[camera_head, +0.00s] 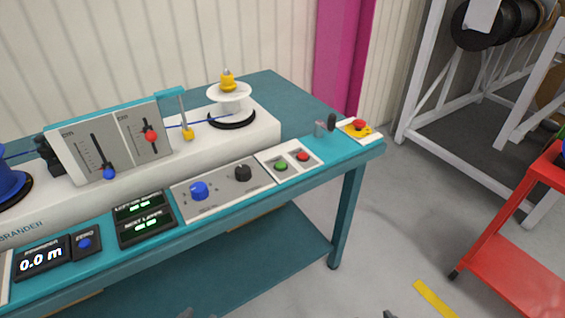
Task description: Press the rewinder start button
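The rewinder (225,150) stands on a teal bench with its control panel along the front edge. A green button (281,166), which looks like the start button, sits on a small white plate beside a red button (302,157). Nothing covers either button. Only small dark tips show at the bottom edge, apparently my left gripper (187,313) and my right gripper (389,314). Both are low in the picture and well apart from the buttons. Their fingers are too cut off to tell open from shut.
A red emergency stop (359,125) on a yellow base sits at the bench's right end. A blue knob (199,190) and a black knob (243,173) are left of the buttons. The display (42,260) reads 0.0 m.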

